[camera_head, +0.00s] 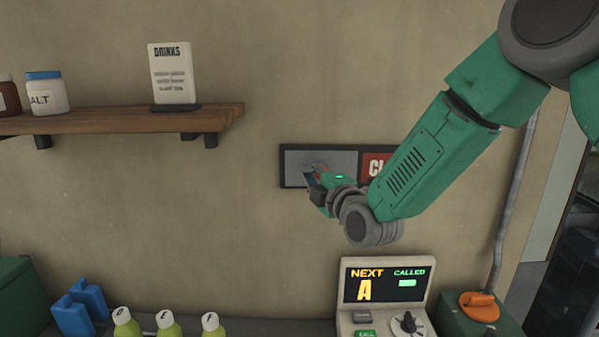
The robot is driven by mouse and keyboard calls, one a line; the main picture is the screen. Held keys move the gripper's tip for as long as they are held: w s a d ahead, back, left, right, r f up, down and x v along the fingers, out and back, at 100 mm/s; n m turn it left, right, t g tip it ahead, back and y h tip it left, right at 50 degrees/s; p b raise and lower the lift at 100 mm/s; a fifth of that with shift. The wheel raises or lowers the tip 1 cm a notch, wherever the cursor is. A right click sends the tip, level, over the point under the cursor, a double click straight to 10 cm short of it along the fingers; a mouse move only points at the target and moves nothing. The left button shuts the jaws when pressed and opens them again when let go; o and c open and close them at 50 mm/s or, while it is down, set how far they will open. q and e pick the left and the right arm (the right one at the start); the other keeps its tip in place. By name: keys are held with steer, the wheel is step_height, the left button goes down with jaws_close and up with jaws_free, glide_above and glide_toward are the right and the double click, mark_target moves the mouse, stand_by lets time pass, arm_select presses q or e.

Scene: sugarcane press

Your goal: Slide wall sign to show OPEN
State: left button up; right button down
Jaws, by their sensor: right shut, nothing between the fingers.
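The wall sign (283,165) is a dark-framed horizontal panel on the beige wall. A plain grey slider plate (300,157) covers its left part. To the right a red part (373,163) shows white letters starting with "CL"; my right arm hides the rest. My right gripper (311,183) is at the lower middle of the grey plate, in front of it, with its fingers shut and empty. I cannot tell whether the fingertips touch the plate. My left gripper is not in view.
A wooden shelf (120,121) at the upper left holds a drinks card (173,75) and a salt jar (46,95). Below stand a ticket display (388,285), several green-yellow bottles (168,323) and blue objects (73,317). A grey pipe (512,200) runs down the right.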

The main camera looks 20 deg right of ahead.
steer(key=shift+d+f, duration=0.1)
steer(key=shift+d, duration=0.2)
steer(key=shift+a, duration=0.1)
steer(key=shift+s+d, duration=0.1)
steer(key=shift+d, duration=0.4)
steer(key=s+d+b, duration=0.1)
steer(key=d, duration=0.4)
steer(key=s+d+b, duration=0.1)
steer(key=s+d, duration=0.1)
steer(key=d, duration=0.3)
steer(key=s+d+b, duration=0.1)
steer(key=d, duration=0.4)
steer(key=shift+s+d, duration=0.3)
steer(key=shift+d, duration=0.35)
steer(key=shift+s+a, duration=0.1)
steer(key=shift+a, duration=0.05)
